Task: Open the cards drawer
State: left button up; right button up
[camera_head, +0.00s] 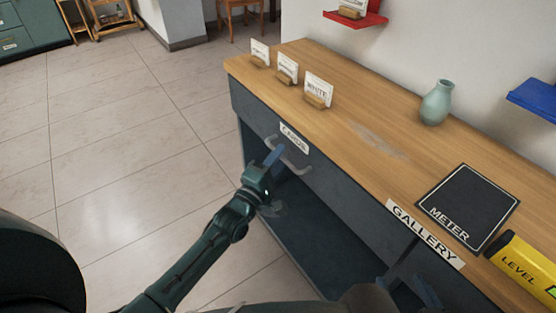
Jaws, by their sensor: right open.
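The cards drawer (325,172) is in the dark front of the wooden-topped counter, under a white label reading CARDS (293,138). Its front looks flush with the counter, so it appears closed. A pale bar handle (296,164) sticks out below the label. My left gripper (274,156) is at the handle, with its blue fingertips overlapping the handle's left part. I cannot tell whether it touches or grips the handle. My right gripper (405,285) is low at the lower right, open and empty, in front of the counter and partly cut off by the frame.
On the counter (355,120) stand several cards in wooden holders (318,92), a green vase (437,102), a black METER pad (468,207) and a yellow LEVEL (525,267). Red (357,18) and blue (538,98) shelves are on the wall. The tiled floor at left is clear.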

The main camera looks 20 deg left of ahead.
pick_arm(q)
jog(key=shift+c, duration=0.5)
grip_shut()
jog(key=shift+s, duration=0.1)
jog(key=s+a+p, duration=0.5)
jog(key=s+a, duration=0.6)
jog(key=s, duration=0.3)
jog(key=shift+s+a+p, duration=0.25)
jog(key=shift+s+p, duration=0.1)
pick_arm(e)
jog(key=shift+m, duration=0.8)
jog(key=r, duration=0.1)
jog(key=s+r, duration=0.2)
jog(key=r, duration=0.1)
jog(key=shift+s+a+r, duration=0.1)
jog(key=shift+a, duration=0.15)
